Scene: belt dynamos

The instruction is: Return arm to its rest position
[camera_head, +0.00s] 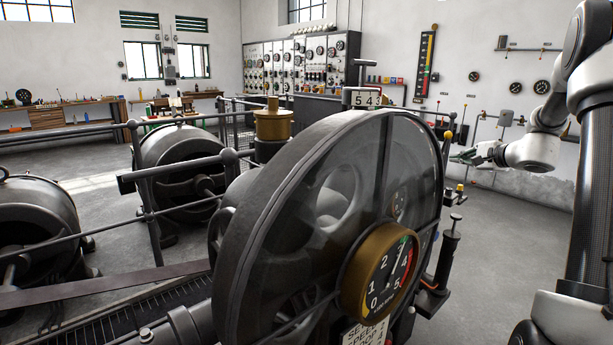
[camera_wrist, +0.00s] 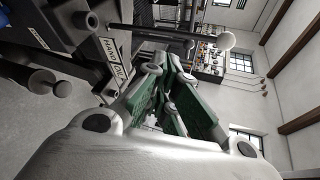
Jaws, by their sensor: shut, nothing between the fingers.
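My gripper (camera_head: 472,156) is at the end of my white and grey arm, at the right of the head view. It points left, just past the right edge of the big wheel housing, near a small upright lever with a yellow knob (camera_head: 448,135). In the wrist view its green fingers (camera_wrist: 172,110) are shut with nothing seen between them. I cannot tell whether the gripper touches the lever.
A large dark wheel housing (camera_head: 262,215) with a brass-rimmed dial (camera_head: 388,270) fills the middle. Dark dynamos (camera_head: 180,160) stand behind railings at left. A panel of gauges (camera_head: 300,65) is on the back wall. Open floor (camera_head: 500,250) lies right of the housing.

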